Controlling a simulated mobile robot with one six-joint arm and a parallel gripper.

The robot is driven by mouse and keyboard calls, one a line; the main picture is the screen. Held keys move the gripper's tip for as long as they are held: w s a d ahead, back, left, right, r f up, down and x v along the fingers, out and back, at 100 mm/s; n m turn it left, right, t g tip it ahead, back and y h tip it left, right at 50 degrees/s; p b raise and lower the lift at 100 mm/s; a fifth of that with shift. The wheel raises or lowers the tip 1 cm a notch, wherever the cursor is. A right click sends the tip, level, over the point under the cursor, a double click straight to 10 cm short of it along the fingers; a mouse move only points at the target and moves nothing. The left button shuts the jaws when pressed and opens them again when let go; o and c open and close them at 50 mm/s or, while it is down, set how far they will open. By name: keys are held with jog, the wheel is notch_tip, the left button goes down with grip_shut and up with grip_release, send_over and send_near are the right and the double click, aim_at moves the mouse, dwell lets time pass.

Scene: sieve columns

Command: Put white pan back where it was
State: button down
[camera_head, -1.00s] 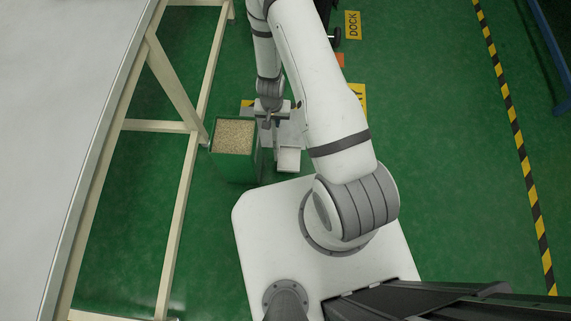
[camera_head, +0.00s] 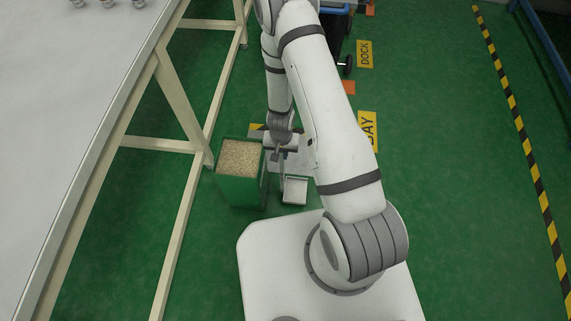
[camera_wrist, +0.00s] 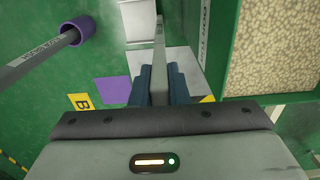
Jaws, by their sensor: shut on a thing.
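The white pan (camera_head: 294,192) is a small, shallow, rectangular tray just right of the grain bin in the head view. Its near part shows at the top of the wrist view (camera_wrist: 138,20). My gripper (camera_wrist: 158,84) is shut on the pan's grey handle, a thin bar running from between the dark blue fingers toward the pan. In the head view, my gripper (camera_head: 284,150) is low beside the bin, behind the pan. I cannot tell whether the pan touches what is under it.
A green bin (camera_head: 240,190) full of pale grain stands close left of the pan; its grain (camera_wrist: 275,45) fills the right of the wrist view. A purple-collared bar (camera_wrist: 75,32) is at left. A long table (camera_head: 90,110) with cream legs lies left. Green floor is open at right.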

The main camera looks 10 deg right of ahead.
aim_at(282, 160)
jog(key=shift+f+b, duration=1.8)
jog(key=shift+f, duration=0.3)
jog(key=shift+f, duration=0.2)
jog(key=c, duration=1.4)
grip_release()
jog(key=shift+r, duration=0.1)
